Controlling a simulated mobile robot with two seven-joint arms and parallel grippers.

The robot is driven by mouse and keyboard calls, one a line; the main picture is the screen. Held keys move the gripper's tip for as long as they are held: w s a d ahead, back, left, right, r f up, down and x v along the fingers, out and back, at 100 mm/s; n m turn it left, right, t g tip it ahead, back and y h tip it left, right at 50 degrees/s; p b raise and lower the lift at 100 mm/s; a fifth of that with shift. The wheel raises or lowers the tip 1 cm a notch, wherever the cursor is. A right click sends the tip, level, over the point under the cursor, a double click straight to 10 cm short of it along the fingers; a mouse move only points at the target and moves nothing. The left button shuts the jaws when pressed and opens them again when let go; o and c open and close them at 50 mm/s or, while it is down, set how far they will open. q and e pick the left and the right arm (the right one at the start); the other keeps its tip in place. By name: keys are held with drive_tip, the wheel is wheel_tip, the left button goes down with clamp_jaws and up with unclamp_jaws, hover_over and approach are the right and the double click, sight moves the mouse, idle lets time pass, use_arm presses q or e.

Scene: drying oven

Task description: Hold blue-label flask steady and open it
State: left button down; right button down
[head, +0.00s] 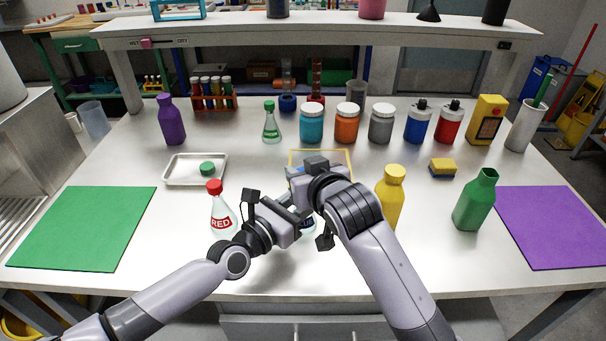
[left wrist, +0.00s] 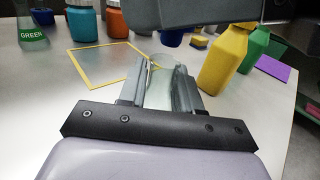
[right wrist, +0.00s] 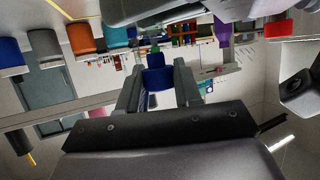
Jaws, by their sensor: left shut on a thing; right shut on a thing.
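The blue-label flask is mostly hidden behind my grippers in the head view; a bit of its blue label (head: 308,225) shows. In the left wrist view its clear glass (left wrist: 161,82) stands between the fingers. My left gripper (head: 298,217) is shut on the flask near the table's front middle. My right gripper (head: 303,180) is above it, shut on the blue cap (right wrist: 157,77). In the right wrist view no flask glass shows at the cap. Whether cap and neck touch is hidden.
A yellow outline (left wrist: 77,65) lies behind the grippers. A red-capped flask (head: 222,212) stands close left, a yellow bottle (head: 390,200) close right. A tray (head: 178,180) with a green cap (head: 207,168) is back left. Green (head: 80,228) and purple mats (head: 560,227) lie at the sides.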

use_arm(q)
drive_tip(key=shift+f, duration=0.2)
use_arm(e)
wheel_tip(320, 180, up, 4)
drive_tip(key=shift+f, duration=0.25)
use_arm(q)
drive_tip(key=c, duration=0.8)
unclamp_jaws()
drive_tip(key=shift+o, duration=0.5)
drive_tip(key=shift+r, duration=0.1)
